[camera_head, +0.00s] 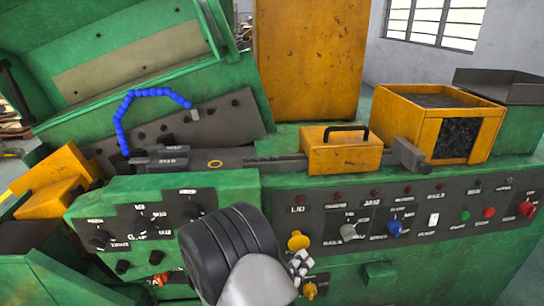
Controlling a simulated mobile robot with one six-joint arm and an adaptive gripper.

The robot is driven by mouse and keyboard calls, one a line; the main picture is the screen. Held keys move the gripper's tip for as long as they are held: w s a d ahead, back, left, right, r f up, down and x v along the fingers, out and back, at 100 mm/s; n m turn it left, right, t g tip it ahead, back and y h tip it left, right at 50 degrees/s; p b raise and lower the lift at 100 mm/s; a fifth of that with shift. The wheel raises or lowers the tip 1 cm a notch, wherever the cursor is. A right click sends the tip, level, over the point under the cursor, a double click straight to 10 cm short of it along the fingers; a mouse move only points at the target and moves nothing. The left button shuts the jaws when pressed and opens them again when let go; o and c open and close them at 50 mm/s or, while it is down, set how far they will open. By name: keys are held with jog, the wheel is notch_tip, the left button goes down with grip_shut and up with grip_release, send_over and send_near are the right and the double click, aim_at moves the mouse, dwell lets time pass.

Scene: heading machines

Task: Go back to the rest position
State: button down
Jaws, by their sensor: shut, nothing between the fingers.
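My arm's dark and pale grey wrist part fills the bottom middle of the head view, in front of the green machine's panel. My gripper (301,265) shows only as a small cluster of grey and black parts just right of the wrist. It is shut, and I see nothing held in it. It appears in front of the lower panel, just below a yellow knob (298,241). Much of the gripper is hidden behind my wrist, and I cannot tell whether it touches the panel.
The control panel (336,195) has several knobs, buttons and switches, including a blue knob (394,228). A left panel (115,237) carries black knobs. An open green lid (120,50), blue hose (119,124), yellow handled cover (340,158) and yellow box (413,115) stand above.

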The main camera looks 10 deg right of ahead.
jog(key=s+d+r+m+g+h, duration=0.2)
jog(key=s+d+r+m+g, duration=0.1)
jog(key=s+d+r+g, duration=0.6)
jog(key=s+d+r+m+g+y, duration=0.15)
jog(key=s+d+g+y, duration=0.25)
jog(key=s, duration=0.5)
jog(key=s+a+n+y, duration=0.1)
jog(key=s+a+y, duration=0.4)
jog(key=s+y, duration=0.25)
jog(key=a+r+n+t+y, duration=0.3)
jog(key=a+r+t+y, duration=0.1)
jog(key=a, duration=0.3)
jog(key=shift+s+a+r+t, duration=0.2)
jog(key=shift+s+a+t, duration=0.05)
jog(key=shift+s+t, duration=0.15)
